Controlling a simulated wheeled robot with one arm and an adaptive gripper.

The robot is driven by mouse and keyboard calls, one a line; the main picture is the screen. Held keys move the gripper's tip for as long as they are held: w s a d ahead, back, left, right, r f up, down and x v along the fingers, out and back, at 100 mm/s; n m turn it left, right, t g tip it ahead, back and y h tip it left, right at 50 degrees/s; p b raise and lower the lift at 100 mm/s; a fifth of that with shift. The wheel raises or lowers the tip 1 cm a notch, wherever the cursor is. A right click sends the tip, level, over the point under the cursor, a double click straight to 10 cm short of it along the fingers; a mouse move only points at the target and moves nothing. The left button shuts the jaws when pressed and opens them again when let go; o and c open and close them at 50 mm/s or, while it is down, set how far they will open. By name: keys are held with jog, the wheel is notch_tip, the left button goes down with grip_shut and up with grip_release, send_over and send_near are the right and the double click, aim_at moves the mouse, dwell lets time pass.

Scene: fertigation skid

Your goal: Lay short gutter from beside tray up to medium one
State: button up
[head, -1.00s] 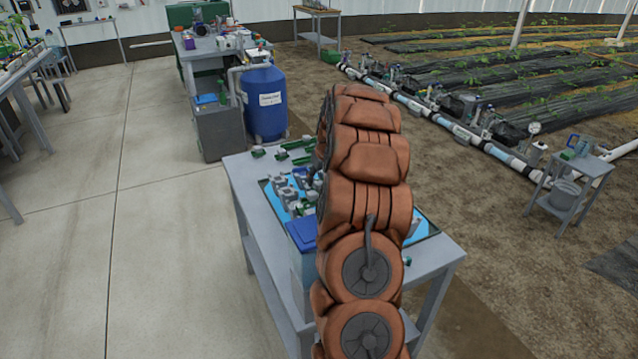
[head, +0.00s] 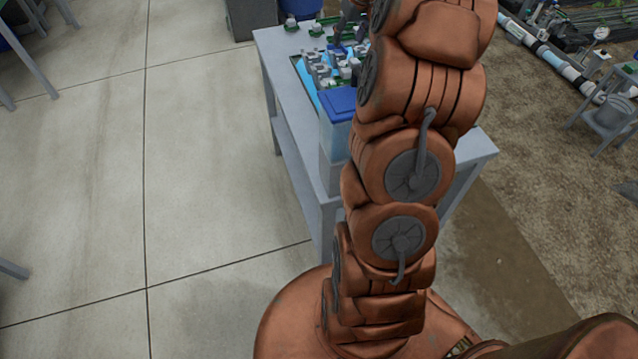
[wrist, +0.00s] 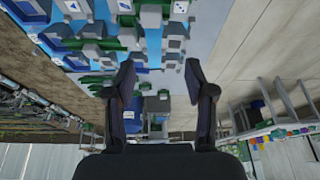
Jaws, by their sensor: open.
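A blue tray (head: 308,88) holding several grey and white fittings lies on the grey table. Green gutter-like pieces (head: 318,29) lie on the table beyond the tray's far end. Green parts (wrist: 130,36) also show among grey blocks in the wrist view, which looks upside down. I cannot tell which piece is the short gutter and which the medium one. My gripper (wrist: 162,88) is open and empty in the wrist view, with grey fittings beyond its fingers. In the head view my arm hides the gripper and the tray's right part.
A container with a blue lid (head: 338,104) stands at the near left of the grey table (head: 276,48). Concrete floor (head: 210,150) is clear to the left. A small side table (head: 600,125) with a bucket stands at the right.

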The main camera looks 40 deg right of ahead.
jog(key=s+a+n+g+y, duration=0.1)
jog(key=s+a, duration=0.3)
jog(key=a, duration=0.5)
jog(key=s+a+r+n+g, duration=0.1)
jog(key=s+a, duration=0.3)
jog(key=a, duration=0.5)
jog(key=s+a+n+g+y, duration=0.1)
jog(key=s+a, duration=0.3)
jog(key=a, duration=0.5)
jog(key=s+a+f+g, duration=0.1)
jog(key=s+a, duration=0.2)
jog(key=s, duration=0.4)
jog(key=s+a+f+g, duration=0.1)
jog(key=s+a+f, duration=0.1)
jog(key=s, duration=0.6)
jog(key=s+a+f+h, duration=0.1)
jog(key=s+a, duration=0.4)
jog(key=s, duration=0.2)
jog(key=shift+s+f+g, duration=0.2)
jog(key=shift+s+g, duration=0.1)
jog(key=shift+g, duration=0.1)
